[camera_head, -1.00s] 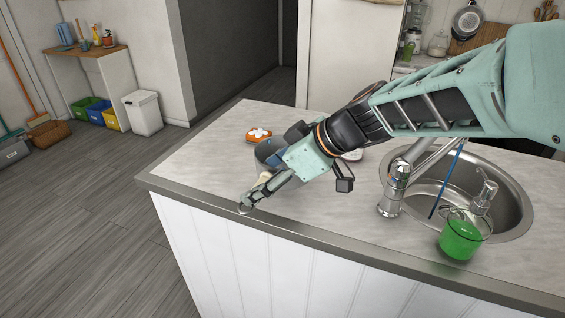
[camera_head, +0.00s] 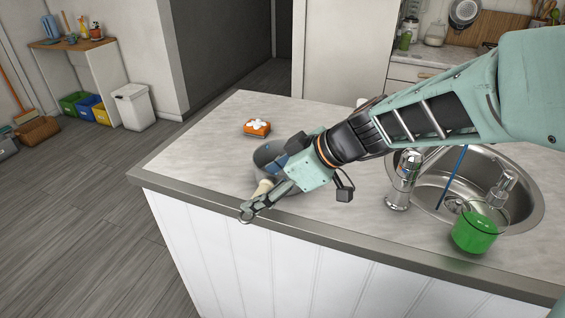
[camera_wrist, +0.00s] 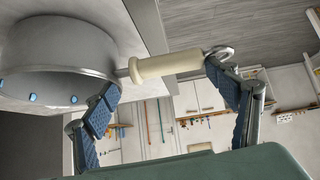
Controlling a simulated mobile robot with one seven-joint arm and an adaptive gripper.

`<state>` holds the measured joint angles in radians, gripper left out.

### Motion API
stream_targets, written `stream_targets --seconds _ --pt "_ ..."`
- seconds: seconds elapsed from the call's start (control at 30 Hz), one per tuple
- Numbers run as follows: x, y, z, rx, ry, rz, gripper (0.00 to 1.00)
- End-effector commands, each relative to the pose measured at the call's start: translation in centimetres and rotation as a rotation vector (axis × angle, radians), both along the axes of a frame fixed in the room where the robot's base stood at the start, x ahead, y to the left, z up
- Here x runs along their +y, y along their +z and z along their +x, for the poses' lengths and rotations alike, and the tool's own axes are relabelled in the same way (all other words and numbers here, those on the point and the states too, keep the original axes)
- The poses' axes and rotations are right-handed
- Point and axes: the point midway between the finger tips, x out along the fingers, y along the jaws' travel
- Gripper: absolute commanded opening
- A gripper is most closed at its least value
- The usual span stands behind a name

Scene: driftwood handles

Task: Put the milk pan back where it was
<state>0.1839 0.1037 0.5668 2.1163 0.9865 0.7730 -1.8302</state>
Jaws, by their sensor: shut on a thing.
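The milk pan (camera_head: 266,153) is a grey pan with a cream handle (camera_head: 264,187), near the front left part of the counter in the head view. My wrist and gripper partly cover it. In the wrist view the pan's round grey body (camera_wrist: 60,45) fills the upper left and its cream handle (camera_wrist: 168,66) points right. My gripper (camera_wrist: 163,80) is shut on the pan, with one finger near each end of the handle. It also shows in the head view (camera_head: 258,195), by the counter's front edge. Whether the pan touches the counter I cannot tell.
The counter's left part is bare.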

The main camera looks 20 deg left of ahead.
Motion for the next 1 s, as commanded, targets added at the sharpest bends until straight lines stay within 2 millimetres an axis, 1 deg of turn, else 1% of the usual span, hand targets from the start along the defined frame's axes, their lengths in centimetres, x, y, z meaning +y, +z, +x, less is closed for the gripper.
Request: stream_targets --seconds 0.07,0.23,0.27,0.4,0.7,1.0 --pt "0.0 0.2 0.1 -0.003 0.0 0.001 0.23" --pt "0.0 -0.2 0.1 -0.003 0.0 0.001 0.23" --pt "0.0 -0.2 0.0 0.0 0.0 0.0 0.82" --pt "0.0 -0.1 0.0 0.0 0.0 0.0 0.97" --pt "0.0 -0.1 0.0 0.0 0.0 0.0 0.97" --pt "0.2 0.9 0.3 -0.001 0.001 0.0 0.97"
